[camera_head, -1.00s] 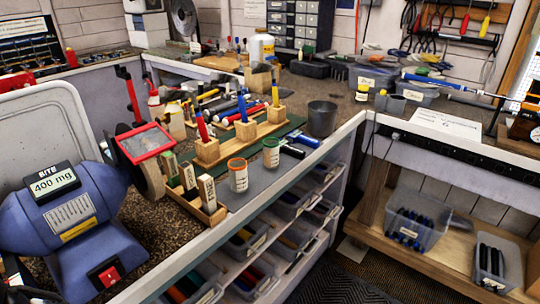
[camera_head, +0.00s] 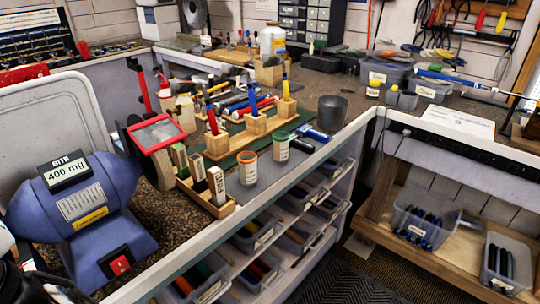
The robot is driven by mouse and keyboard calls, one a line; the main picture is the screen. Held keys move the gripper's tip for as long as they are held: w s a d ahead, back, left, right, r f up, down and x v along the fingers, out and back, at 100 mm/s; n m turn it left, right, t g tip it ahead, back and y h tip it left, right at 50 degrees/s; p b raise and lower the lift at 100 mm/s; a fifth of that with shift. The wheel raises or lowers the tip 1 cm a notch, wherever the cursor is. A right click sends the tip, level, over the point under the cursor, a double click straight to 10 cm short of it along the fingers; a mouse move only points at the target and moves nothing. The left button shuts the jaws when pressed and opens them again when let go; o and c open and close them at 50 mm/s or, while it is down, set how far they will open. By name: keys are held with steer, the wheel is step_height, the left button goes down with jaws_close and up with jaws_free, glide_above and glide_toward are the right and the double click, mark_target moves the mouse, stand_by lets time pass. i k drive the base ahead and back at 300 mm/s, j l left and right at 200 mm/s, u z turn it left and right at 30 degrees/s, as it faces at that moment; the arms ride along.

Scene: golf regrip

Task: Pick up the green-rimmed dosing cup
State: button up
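The green-rimmed dosing cup (camera_head: 281,147) is a small clear cup with markings. It stands upright on a grey mat near the front edge of the workbench. An orange-rimmed cup (camera_head: 247,168) of similar shape stands close by, to its left and nearer the front. My gripper is not in view. Dark parts at the lower left edge may be part of my arm, but no fingertips show there.
A blue bench grinder (camera_head: 95,205) fills the left. A dark cup (camera_head: 331,112) stands to the right. Shelves with clear bins (camera_head: 262,231) lie below.

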mark_target(281, 140)
steer(key=i+l+z, duration=0.35)
steer(key=i+j+z, duration=0.3)
steer(key=i+z, duration=0.15)
steer(key=i, duration=0.1)
